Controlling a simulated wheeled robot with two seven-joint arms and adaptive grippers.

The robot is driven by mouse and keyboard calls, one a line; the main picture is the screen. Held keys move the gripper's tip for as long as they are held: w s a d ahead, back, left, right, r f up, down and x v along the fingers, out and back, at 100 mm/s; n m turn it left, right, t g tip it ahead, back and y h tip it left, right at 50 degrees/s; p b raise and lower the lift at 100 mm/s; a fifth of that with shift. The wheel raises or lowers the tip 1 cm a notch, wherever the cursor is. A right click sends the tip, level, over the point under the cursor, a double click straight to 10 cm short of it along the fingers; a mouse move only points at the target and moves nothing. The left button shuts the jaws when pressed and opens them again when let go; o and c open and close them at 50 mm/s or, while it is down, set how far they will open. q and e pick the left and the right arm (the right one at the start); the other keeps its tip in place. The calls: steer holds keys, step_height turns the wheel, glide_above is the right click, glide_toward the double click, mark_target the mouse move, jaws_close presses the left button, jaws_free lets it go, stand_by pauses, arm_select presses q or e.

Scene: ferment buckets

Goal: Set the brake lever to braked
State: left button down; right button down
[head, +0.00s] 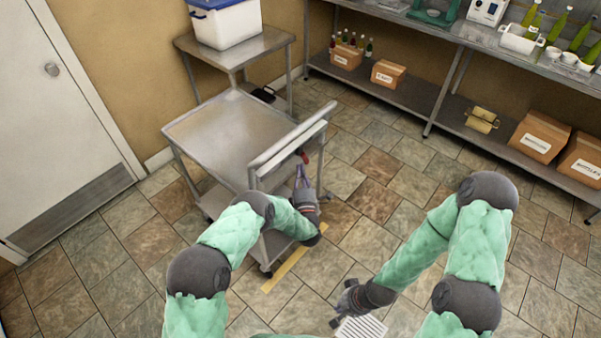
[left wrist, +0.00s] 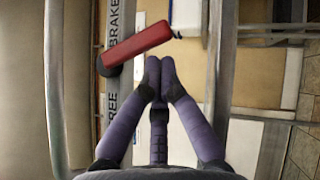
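The brake lever (left wrist: 138,46) is a red handle on a dark round pivot, between the labels BRAKE and FREE in the left wrist view. It sticks out to the right and tilts somewhat toward the BRAKE side. A small part of the red lever (head: 303,157) shows in the head view, on the near right side of the metal cart (head: 225,135). My left gripper (left wrist: 160,72) has its fingertips together with nothing seen between them, just below the lever; contact is unclear. The left gripper also shows in the head view (head: 302,178). My right gripper (head: 340,308) hangs low at the bottom; its fingers are unclear.
A steel table (head: 240,50) with a blue-lidded white bucket (head: 226,24) stands behind the cart. A shelf (head: 415,97) with boxes and bottles runs along the back right wall. A yellow floor strip (head: 290,268) and a drain grate (head: 361,327) lie nearby. The middle floor is clear.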

steer(key=shift+f, duration=0.1)
arm_select(q)
steer(key=b, duration=0.1)
steer(key=w+d+b, duration=0.1)
steer(key=b, duration=0.1)
steer(key=shift+w+f, duration=0.1)
steer(key=shift+w, duration=0.15)
arm_select(e)
step_height(320, 180, down, 3)
steer(key=shift+f, duration=0.1)
